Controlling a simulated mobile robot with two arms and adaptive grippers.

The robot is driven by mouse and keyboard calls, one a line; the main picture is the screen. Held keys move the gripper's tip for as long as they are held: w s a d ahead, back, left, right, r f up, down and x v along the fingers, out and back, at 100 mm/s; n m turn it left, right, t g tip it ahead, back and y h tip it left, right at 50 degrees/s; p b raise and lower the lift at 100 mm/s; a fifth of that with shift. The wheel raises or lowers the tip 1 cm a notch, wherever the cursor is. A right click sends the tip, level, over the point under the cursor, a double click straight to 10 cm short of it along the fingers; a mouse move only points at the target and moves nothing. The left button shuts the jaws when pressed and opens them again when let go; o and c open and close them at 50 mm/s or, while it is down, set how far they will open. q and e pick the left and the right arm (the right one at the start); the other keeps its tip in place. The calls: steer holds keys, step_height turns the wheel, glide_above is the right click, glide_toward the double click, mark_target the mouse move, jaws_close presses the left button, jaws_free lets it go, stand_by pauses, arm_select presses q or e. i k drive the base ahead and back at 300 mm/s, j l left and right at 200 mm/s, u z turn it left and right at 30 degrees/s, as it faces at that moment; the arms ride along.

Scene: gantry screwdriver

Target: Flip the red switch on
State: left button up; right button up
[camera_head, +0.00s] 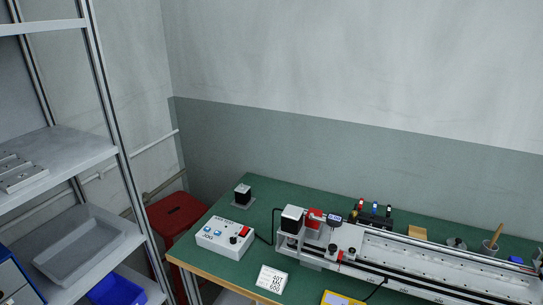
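The red switch (244,231) is a small red rocker on the top right of a white control box (222,240). The box stands on the green workbench near its left edge and also carries blue buttons and a black knob. The switch is too small here to tell which way it is tipped. A black cable runs from the box to the gantry (400,264), a long metal rail unit with a black motor at its left end. Neither of my grippers shows in the head view.
The green bench (205,268) has a white label card (271,279) and a yellow device (343,299) in front of the gantry. A black block (243,194) stands behind the box. A shelf rack (115,150) and a red stool (178,212) are at left.

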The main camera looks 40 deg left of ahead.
mark_target(244, 231)
steer(key=u, duration=1.6)
